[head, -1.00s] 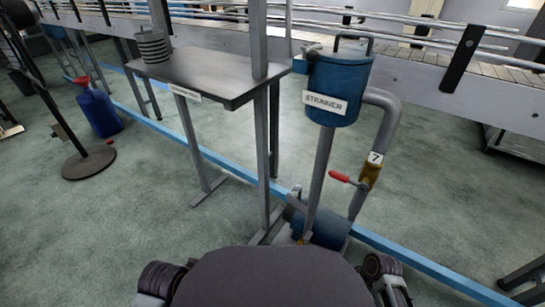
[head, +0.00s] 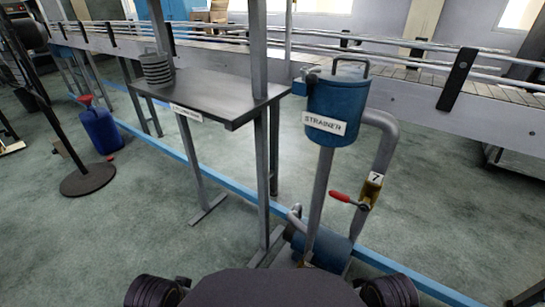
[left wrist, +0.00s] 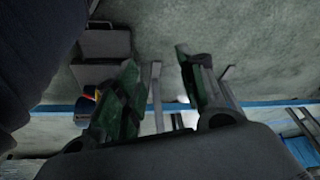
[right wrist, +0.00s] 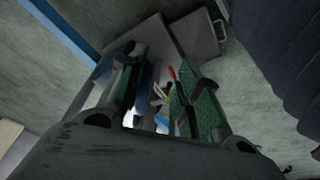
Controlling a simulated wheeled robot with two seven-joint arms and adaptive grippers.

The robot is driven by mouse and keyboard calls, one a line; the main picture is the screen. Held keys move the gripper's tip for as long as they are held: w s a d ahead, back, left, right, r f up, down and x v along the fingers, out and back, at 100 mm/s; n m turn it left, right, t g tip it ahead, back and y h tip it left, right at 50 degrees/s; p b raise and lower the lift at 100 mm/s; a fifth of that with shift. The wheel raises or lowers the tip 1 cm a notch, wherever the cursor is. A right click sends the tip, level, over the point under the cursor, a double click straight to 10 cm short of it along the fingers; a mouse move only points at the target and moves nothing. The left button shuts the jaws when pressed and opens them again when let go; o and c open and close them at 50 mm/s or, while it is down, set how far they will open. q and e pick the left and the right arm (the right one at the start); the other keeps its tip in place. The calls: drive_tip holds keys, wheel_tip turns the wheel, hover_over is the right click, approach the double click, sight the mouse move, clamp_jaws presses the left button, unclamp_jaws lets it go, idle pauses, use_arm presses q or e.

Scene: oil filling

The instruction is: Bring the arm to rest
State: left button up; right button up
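My left gripper (left wrist: 156,62) shows in the left wrist view with its two green-padded fingers apart and nothing between them. My right gripper (right wrist: 154,72) shows in the right wrist view, also with its fingers apart and empty. In the head view neither gripper shows. Only dark parts of my own body and arms show at the bottom edge, on both sides of my rounded front.
A blue strainer (head: 333,108) on a pipe stands ahead, with a red-handled valve (head: 348,200) beside it. A dark table (head: 215,95) holds a stack of rings (head: 157,71). A blue jug (head: 102,130) and a round post base (head: 88,179) are at left.

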use_arm(q)
drive_tip(key=s+a+f+g+p, duration=0.1)
drive_tip(key=a+f+p, duration=0.1)
drive_tip(key=f+p, duration=0.7)
drive_tip(key=s+a+f+p, duration=0.1)
drive_tip(key=s+f+p, duration=0.1)
drive_tip(key=f+p, duration=0.6)
use_arm(e)
wheel_tip(320, 180, down, 14)
drive_tip(key=s+d+p, duration=0.2)
drive_tip(key=s+d, duration=0.1)
use_arm(q)
drive_tip(key=s+a+p, duration=0.3)
drive_tip(key=s+p, duration=0.5)
drive_tip(key=s, duration=0.1)
drive_tip(key=s+a+g+y+p, duration=0.1)
drive_tip(key=s+a+p, duration=0.3)
drive_tip(key=s+p, duration=0.4)
drive_tip(key=shift+s+a+m, duration=0.3)
drive_tip(key=shift+s, duration=0.95)
use_arm(e)
drive_tip(key=s+d+f+g, duration=0.1)
drive_tip(key=s+d, duration=0.2)
drive_tip(key=s, duration=0.6)
drive_tip(key=s+d+f+h, duration=0.1)
drive_tip(key=s+d, duration=0.3)
drive_tip(key=s, duration=0.6)
drive_tip(key=shift+s+d+n+g, duration=0.25)
drive_tip(key=shift+n+g, duration=0.05)
drive_tip(key=shift+g, duration=0.1)
